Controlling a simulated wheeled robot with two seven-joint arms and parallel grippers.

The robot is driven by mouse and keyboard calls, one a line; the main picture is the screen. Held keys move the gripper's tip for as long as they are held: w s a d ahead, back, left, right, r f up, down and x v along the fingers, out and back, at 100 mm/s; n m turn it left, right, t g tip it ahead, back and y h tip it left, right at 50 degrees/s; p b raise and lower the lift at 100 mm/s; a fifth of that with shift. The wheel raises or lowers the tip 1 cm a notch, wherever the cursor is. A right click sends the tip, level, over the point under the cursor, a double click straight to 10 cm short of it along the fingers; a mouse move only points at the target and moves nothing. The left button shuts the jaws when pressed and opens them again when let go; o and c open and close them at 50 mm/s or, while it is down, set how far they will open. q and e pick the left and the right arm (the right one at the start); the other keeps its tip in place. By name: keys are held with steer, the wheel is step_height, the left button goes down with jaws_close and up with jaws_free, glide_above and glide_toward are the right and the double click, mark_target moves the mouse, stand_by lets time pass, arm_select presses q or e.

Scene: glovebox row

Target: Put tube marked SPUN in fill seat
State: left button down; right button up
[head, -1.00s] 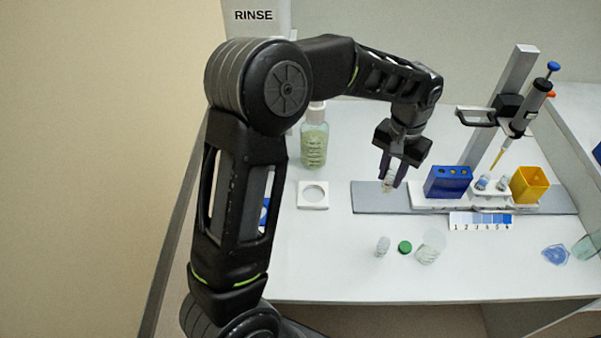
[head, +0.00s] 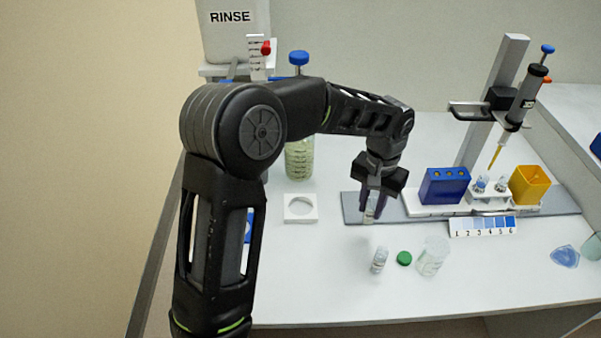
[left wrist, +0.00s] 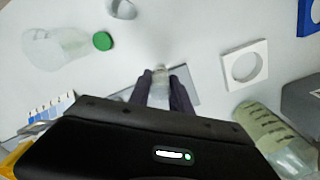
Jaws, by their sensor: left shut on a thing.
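My left gripper (head: 371,206) is shut on a small clear tube (head: 369,216), held upright over the left part of the grey strip (head: 354,205). The tube also shows between the fingers in the left wrist view (left wrist: 160,88); I cannot read a SPUN mark on it. Whether its base touches the strip is unclear. To the right, a white holder (head: 489,197) carries small tubes with blue marks (head: 481,183), beside a blue block (head: 445,187) with holes. No seat is legibly marked as the fill seat. My right gripper is not in view.
A white square with a round hole (head: 291,216) lies left. A pipette on a stand (head: 520,105) and a yellow box (head: 530,186) are right.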

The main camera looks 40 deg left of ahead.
arm_select(q)
steer(key=s+a+r+n+p, duration=0.2)
steer(key=a+n+p, duration=0.1)
steer(key=a, duration=0.5)
steer(key=s+a+r+n+p, duration=0.2)
steer(key=a+n+p, duration=0.1)
steer(key=a, duration=0.6)
steer(key=shift+a+p, duration=0.2)
steer(key=shift+p, duration=0.35)
steer(key=shift+f+b, duration=2.4)
steer(key=shift+f, duration=1)
steer(key=shift+f+b, duration=0.45)
steer(key=shift+f, duration=0.15)
steer(key=c, duration=1.1)
jaws_free()
steer(key=shift+w+r, duration=0.1)
steer(key=shift+r, duration=0.05)
